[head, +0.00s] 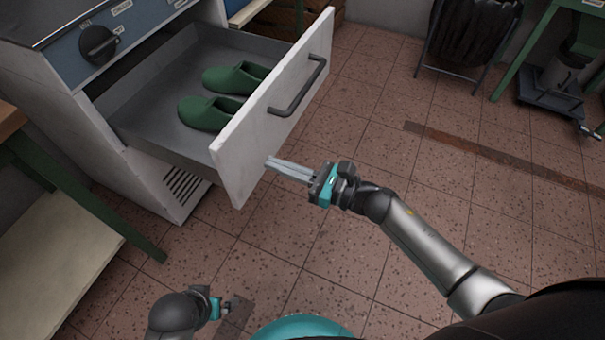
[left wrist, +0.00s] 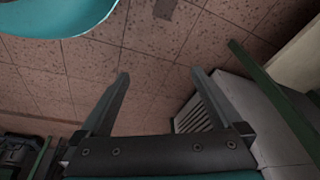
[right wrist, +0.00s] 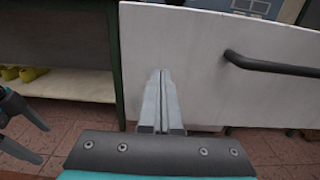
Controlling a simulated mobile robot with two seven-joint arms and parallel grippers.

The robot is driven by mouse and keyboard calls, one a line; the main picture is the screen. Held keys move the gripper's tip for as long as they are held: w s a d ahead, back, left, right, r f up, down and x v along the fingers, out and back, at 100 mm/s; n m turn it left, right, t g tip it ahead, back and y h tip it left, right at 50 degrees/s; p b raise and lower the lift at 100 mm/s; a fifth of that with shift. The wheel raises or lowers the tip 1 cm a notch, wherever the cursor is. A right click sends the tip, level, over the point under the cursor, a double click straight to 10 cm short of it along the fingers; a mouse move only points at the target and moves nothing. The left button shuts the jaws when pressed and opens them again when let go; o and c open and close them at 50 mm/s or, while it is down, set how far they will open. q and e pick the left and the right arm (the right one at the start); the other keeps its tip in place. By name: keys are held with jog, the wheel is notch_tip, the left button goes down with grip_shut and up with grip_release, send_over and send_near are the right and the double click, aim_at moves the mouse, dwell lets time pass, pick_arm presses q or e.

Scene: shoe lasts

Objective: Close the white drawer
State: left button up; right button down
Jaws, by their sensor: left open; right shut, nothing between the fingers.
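The white drawer (head: 262,135) stands pulled out of the cabinet in the head view, with a dark bar handle (head: 298,86) on its front. My left gripper (left wrist: 160,85) is open and empty, low near the floor.
The cabinet (head: 150,185) has a vented lower panel and a blue control panel with a black knob (head: 98,43). A green-legged table (head: 75,195) stands at the left. The tiled floor in front of the drawer is clear. A dark bag on a stand (head: 470,35) is at the back.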

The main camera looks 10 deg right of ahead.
aim_at(244, 153)
pick_arm(q)
jog(key=shift+w+r+b, duration=0.35)
jog(key=shift+w+r, duration=0.05)
jog(key=shift+r, duration=0.45)
pick_arm(e)
jog(key=shift+x, duration=2.5)
pick_arm(q)
jog(key=shift+d, duration=0.1)
